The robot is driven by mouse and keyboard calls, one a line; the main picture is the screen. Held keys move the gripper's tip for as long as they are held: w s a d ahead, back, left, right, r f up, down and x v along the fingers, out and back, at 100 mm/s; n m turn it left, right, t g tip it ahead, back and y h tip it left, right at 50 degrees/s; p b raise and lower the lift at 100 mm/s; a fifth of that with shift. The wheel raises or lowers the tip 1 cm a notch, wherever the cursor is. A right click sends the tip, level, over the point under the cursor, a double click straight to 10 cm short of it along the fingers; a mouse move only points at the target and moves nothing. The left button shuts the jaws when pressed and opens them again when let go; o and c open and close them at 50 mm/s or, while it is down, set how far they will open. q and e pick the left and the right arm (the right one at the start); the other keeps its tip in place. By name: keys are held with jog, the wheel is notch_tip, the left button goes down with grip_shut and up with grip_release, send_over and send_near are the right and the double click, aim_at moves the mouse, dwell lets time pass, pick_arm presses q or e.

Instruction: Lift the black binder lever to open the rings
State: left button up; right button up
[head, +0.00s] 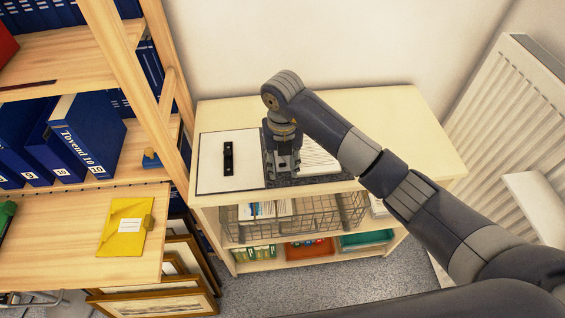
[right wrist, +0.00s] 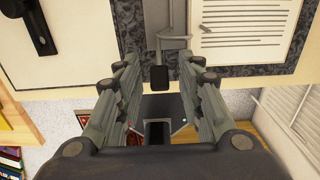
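An open binder (head: 203,165) lies on top of the light wooden cabinet. Its left side is pale with a black bar on it; its right side is grey marbled and holds a printed sheet (head: 318,158). In the right wrist view, a metal lever (right wrist: 172,44) ends in a black tip (right wrist: 159,80) near the binder's front edge. My right gripper (head: 283,170) is over the middle of the binder, pointing down. In the right wrist view it (right wrist: 159,66) is open, with the black tip between its fingers and a gap on each side. My left gripper is out of view.
A wooden shelf with blue binders (head: 88,136) stands at left, above a desk with a yellow folder (head: 125,228). A wire basket (head: 315,216) sits below the cabinet top (head: 390,125). A white radiator (head: 505,120) is at right. The cabinet top right of my arm is clear.

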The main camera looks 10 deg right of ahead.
grip_shut()
jog(key=shift+w, duration=0.15)
jog(key=shift+w+r+g, duration=0.2)
jog(key=shift+g, duration=0.5)
grip_release()
jog(key=shift+r, duration=0.15)
